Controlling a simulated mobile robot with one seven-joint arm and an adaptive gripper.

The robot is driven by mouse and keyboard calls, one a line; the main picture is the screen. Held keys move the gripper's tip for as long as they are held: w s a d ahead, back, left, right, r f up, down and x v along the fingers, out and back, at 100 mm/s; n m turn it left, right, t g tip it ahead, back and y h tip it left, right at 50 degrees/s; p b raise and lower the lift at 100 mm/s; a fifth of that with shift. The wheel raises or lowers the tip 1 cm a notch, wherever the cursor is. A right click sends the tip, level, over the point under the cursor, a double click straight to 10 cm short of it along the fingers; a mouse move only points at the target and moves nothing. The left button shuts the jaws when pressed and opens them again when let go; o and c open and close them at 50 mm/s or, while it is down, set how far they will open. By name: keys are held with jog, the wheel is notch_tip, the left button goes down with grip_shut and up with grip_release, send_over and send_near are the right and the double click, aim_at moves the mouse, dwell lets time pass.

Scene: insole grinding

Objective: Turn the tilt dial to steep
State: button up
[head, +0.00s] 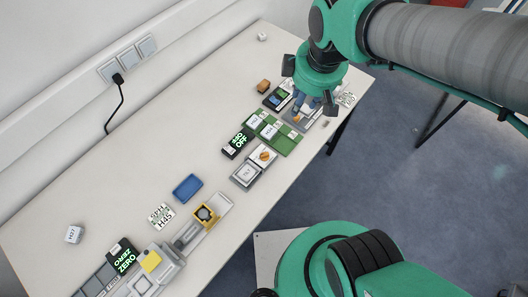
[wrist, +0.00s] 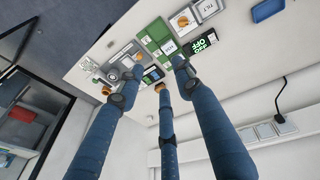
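The orange tilt dial (head: 263,155) sits on a small white box beside a grey plate labelled TILT (head: 246,173), near the table's front edge. In the wrist view the dial (wrist: 182,22) and the TILT plate (wrist: 208,8) show at the top. The dial's exact setting is too small to read. My gripper (head: 313,103) is over the far end of the table, beyond the dial and apart from it. In the wrist view its three blue fingers (wrist: 155,82) are spread with nothing between them.
Green boards (head: 270,132) lie between the dial and my gripper. A black display reading OFF (head: 237,143) stands beside them. A grey panel (head: 301,117) is under my gripper. A blue tray (head: 187,188) and a grey machine (head: 160,265) are nearer. The table's back strip is mostly clear.

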jog(key=w+a+f+n+g+b, duration=0.1)
jog(key=w+a+f+n, duration=0.15)
jog(key=f, duration=0.25)
jog(key=w+a+f+n+g, duration=0.1)
jog(key=a+f+n, duration=0.25)
jog(key=f, duration=0.25)
jog(key=n, duration=0.5)
send_over(265, 155)
jog(key=w, duration=0.1)
notch_tip(265, 155, down, 9)
jog(key=shift+a+r+g+b, duration=0.2)
jog(key=shift+r+g+b, duration=0.05)
jog(key=shift+g+b, duration=0.2)
jog(key=shift+f, duration=0.1)
notch_tip(265, 155, down, 14)
jog(key=b, duration=0.3)
jog(key=shift+r, duration=0.2)
jog(key=shift+c, duration=0.5)
grip_shut()
